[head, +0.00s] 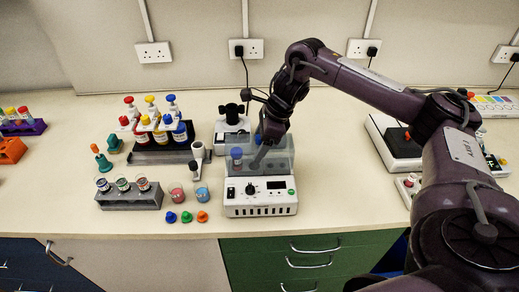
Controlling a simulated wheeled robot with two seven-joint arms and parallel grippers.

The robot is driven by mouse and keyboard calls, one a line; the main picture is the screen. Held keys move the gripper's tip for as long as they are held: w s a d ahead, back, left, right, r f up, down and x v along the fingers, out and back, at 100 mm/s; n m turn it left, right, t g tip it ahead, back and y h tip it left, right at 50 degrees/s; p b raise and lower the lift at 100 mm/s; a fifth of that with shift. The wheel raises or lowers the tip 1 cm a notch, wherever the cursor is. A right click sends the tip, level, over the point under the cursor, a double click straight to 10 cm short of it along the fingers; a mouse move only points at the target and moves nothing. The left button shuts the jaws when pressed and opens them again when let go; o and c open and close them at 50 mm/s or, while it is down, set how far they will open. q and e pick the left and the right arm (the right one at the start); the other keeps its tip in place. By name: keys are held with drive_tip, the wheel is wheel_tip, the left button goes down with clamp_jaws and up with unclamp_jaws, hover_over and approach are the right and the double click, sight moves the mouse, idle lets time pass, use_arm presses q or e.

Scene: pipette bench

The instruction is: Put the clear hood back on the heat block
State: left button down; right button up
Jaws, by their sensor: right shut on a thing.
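The heat block (260,208) is a white box with a dark knob and a small display on its front, near the bench's front edge. The clear hood (280,158) is a see-through box over the top of the heat block. A blue-capped tube (237,156) shows through its left part. My right gripper (262,143) is shut on the hood from above. Whether the hood rests fully on the block is too small to tell. My left gripper is not in view.
A grey rack (130,201) with several vials stands to the left. Two small beakers and coloured caps (186,217) lie just left of the block. A microscope-like device (232,118) stands behind. A white instrument (393,143) is at right. Bare bench lies between it and the block.

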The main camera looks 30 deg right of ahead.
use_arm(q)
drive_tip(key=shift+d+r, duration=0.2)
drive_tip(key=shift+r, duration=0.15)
use_arm(e)
wheel_tip(320, 180, down, 2)
drive_tip(key=shift+f, duration=0.1)
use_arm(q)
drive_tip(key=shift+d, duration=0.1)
use_arm(e)
drive_tip(key=o, duration=1)
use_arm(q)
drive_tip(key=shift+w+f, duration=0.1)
use_arm(e)
drive_tip(key=shift+o, duration=0.2)
